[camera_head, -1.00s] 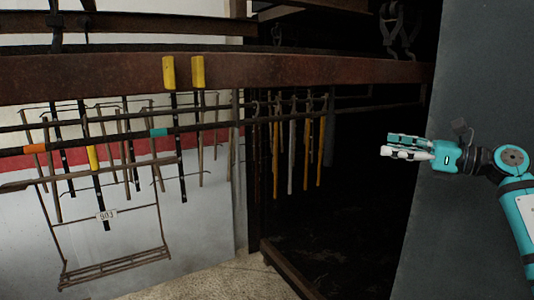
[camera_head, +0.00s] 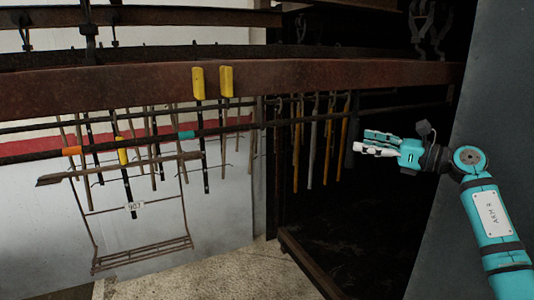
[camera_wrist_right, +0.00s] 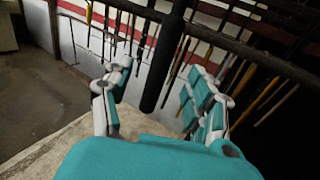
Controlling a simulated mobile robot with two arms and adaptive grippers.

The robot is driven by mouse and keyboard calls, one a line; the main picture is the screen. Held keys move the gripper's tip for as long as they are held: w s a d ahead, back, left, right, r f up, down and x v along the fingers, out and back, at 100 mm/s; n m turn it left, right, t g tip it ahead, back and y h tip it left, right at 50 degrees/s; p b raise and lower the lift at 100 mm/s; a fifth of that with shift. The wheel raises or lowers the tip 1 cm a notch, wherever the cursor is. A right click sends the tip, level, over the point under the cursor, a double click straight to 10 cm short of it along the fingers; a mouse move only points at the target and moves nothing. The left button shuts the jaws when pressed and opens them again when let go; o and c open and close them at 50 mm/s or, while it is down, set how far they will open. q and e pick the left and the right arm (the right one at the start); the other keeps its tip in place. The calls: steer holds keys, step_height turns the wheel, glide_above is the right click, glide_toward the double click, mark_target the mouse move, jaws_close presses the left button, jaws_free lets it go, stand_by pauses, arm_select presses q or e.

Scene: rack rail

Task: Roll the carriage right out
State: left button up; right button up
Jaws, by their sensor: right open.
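The carriage is most likely the thin rusty hanging frame with a white "907" plate (camera_head: 134,206) and a lower rack (camera_head: 143,254), at the left in the head view. It hangs below a dark rail bar (camera_head: 225,128) that bears orange and teal bands. Two yellow-topped black bars (camera_head: 198,85) (camera_head: 226,82) stand up at the rusty beam. My right gripper (camera_head: 364,143) is open, well right of the frame, beside the hanging rods. In the wrist view it (camera_wrist_right: 158,95) shows spread fingers, with a thick dark bar (camera_wrist_right: 165,55) seen between them; I cannot tell whether they touch it.
A rusty horizontal beam (camera_head: 280,75) crosses above the rail. Several yellow and grey rods (camera_head: 328,150) hang in front of a dark recess (camera_head: 370,215). A dark grey panel (camera_head: 500,130) stands at the right behind my arm. Pale floor (camera_head: 245,272) is clear below.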

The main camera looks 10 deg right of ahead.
steer(key=shift+w+a, duration=0.1)
steer(key=shift+w, duration=0.05)
steer(key=shift+p+x, duration=0.4)
steer(key=shift+x, duration=0.7)
steer(key=shift+c, duration=0.4)
jaws_close()
